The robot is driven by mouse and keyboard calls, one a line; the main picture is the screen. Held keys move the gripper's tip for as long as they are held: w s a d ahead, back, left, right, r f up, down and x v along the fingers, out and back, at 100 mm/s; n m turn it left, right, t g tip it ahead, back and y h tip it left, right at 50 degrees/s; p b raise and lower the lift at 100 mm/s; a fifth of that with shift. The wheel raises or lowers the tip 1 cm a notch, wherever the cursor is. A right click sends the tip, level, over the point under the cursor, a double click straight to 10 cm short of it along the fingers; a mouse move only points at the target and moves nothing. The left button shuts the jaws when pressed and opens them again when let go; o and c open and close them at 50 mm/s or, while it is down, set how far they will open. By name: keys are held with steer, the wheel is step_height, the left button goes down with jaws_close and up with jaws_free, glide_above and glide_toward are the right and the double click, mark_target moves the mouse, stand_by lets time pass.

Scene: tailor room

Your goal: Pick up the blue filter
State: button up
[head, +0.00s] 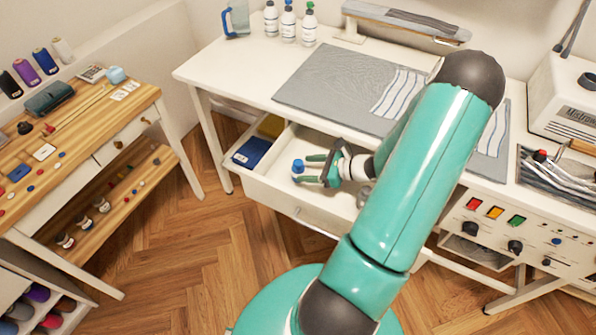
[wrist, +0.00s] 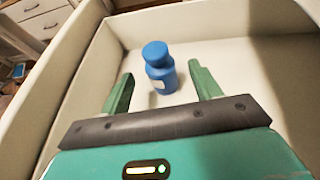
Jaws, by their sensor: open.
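The blue filter (wrist: 160,70) looks like a small blue bottle with a round cap and a white label. It stands upright on the drawer floor, and its blue top shows in the head view (head: 298,165). My gripper (head: 307,169) reaches down into the open white drawer (head: 290,203). Its two green fingers are spread apart and empty. In the wrist view the filter appears between and slightly beyond the fingertips, with a visible gap on both sides. I cannot tell the exact depth between the fingertips and the filter.
A blue item (head: 251,152) and a yellow item (head: 271,125) lie in the drawer's left part. Drawer walls surround my gripper. The white table (head: 245,75) with a grey mat (head: 330,85) is above. A wooden bench (head: 75,125) stands left; floor between is clear.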

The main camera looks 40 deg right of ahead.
mark_target(302, 167)
steer(key=x, duration=0.4)
steer(key=shift+w+r, duration=0.1)
steer(key=shift+w, duration=0.05)
steer(key=c, duration=1.1)
steer(key=shift+r, duration=0.1)
